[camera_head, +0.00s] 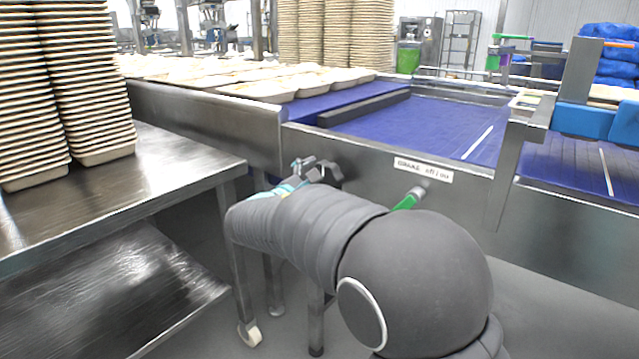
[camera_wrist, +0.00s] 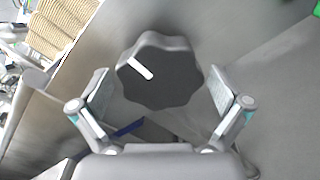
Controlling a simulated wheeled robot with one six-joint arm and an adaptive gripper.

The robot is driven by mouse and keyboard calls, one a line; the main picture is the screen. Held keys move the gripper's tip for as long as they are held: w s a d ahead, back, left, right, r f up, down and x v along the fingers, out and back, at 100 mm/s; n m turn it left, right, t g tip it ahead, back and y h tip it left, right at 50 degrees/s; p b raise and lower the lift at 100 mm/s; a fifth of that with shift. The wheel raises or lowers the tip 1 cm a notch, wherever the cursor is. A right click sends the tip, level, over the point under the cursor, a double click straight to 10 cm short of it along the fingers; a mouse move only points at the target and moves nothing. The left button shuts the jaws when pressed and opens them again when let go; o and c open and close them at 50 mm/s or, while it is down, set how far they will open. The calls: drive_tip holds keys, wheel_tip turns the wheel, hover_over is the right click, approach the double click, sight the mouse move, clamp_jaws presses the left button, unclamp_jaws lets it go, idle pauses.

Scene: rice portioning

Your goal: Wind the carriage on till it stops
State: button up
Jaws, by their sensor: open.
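A dark grey lobed knob (camera_wrist: 175,78) with a white pointer line sits between the fingers of my gripper (camera_wrist: 160,90) in the wrist view. The fingers are open, one on each side, with a visible gap to the knob. In the head view my gripper (camera_head: 302,172) is at the conveyor's metal side wall, and the dark knob (camera_head: 329,173) shows just right of it, partly hidden. A dark grey bar (camera_head: 368,107) lies on the blue belt behind; I cannot tell if it is the carriage.
A green-tipped handle (camera_head: 410,199) sticks out of the side wall right of the knob, below a label (camera_head: 423,170) too small to read. A steel table (camera_head: 165,160) with stacked trays (camera_head: 100,100) stands at left. Filled trays (camera_head: 270,90) lie behind it.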

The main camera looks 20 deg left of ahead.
drive_tip(key=c, duration=0.9)
drive_tip(key=shift+r+p, duration=0.1)
drive_tip(key=shift+p, duration=0.3)
drive_tip(key=shift+n+p, duration=0.3)
drive_tip(key=shift+p, duration=0.05)
drive_tip(key=n+p, duration=0.2)
drive_tip(key=p, duration=0.1)
drive_tip(key=shift+n, duration=0.3)
drive_tip(key=shift+n, duration=1.6)
